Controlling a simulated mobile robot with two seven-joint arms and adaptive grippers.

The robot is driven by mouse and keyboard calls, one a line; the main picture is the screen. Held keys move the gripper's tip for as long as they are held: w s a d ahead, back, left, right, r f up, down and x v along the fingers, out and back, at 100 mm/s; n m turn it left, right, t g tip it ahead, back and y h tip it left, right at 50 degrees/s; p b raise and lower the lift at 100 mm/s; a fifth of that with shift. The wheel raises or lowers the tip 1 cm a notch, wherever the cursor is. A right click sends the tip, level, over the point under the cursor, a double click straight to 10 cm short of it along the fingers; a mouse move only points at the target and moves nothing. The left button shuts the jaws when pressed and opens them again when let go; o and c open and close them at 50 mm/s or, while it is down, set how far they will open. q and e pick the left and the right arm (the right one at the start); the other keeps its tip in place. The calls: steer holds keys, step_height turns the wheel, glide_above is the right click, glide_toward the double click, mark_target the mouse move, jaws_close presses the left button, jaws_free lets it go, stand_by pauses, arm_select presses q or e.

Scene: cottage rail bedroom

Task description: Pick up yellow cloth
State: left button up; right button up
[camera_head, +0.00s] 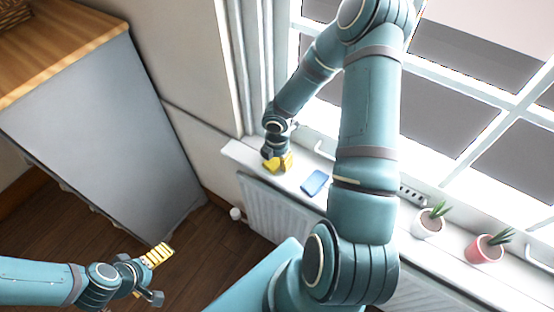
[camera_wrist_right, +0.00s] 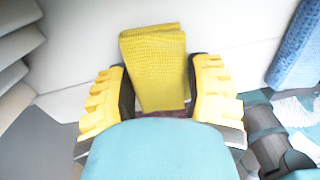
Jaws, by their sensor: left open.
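The yellow cloth (camera_wrist_right: 155,62) is a folded, textured piece on the white windowsill (camera_head: 238,150). In the right wrist view it stands out beyond and between the two yellow fingers of my right gripper (camera_wrist_right: 162,95). The fingers are spread apart on either side of its near end; firm contact is not clear. In the head view my right gripper (camera_head: 279,163) is down at the sill's left end, where its yellow fingers and the cloth are hard to tell apart. My left gripper (camera_head: 153,274) is open and empty at lower left, above the wooden floor.
A folded blue cloth (camera_head: 315,182) lies on the sill just right of my right gripper. A white-potted plant (camera_head: 430,221) and a red-potted plant (camera_head: 486,248) stand further right. A radiator (camera_head: 275,212) is below the sill. A grey cabinet (camera_head: 100,125) stands at left.

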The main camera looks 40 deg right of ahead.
steer(key=shift+r, duration=0.1)
steer(key=shift+a+r, duration=0.15)
steer(key=shift+r, duration=0.05)
step_height(320, 180, up, 7)
steer(key=shift+f+p, duration=0.1)
steer(key=shift+p, duration=0.65)
steer(key=s+a+b, duration=0.2)
steer(key=a+b, duration=0.1)
steer(key=a, duration=0.6)
steer(key=s+a+b, duration=0.3)
steer(key=a, duration=0.7)
steer(key=shift+s+f, duration=0.2)
steer(key=shift+s, duration=0.1)
steer(key=o, duration=0.4)
steer(key=c, duration=0.4)
